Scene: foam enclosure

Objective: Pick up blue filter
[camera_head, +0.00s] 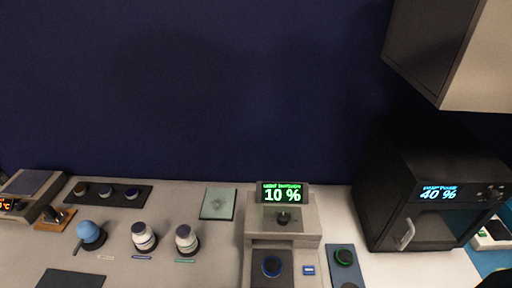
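A round black piece with a blue ring (272,266) sits on the dark front plate of the grey device in the middle of the counter; it looks like the blue filter. A small round piece with a dark blue top (132,194) is on the black strip at the left, which could also fit the name. Neither of my grippers can be made out. A dark shape at the bottom right corner is too cut off to identify.
The grey device (256,220) has a display reading 10 %. A black oven-like box (428,190) reading 40 % stands at the right, under a wall cabinet (470,60). Two white-and-dark jars (144,238) and a blue round-topped object (90,232) stand at the left.

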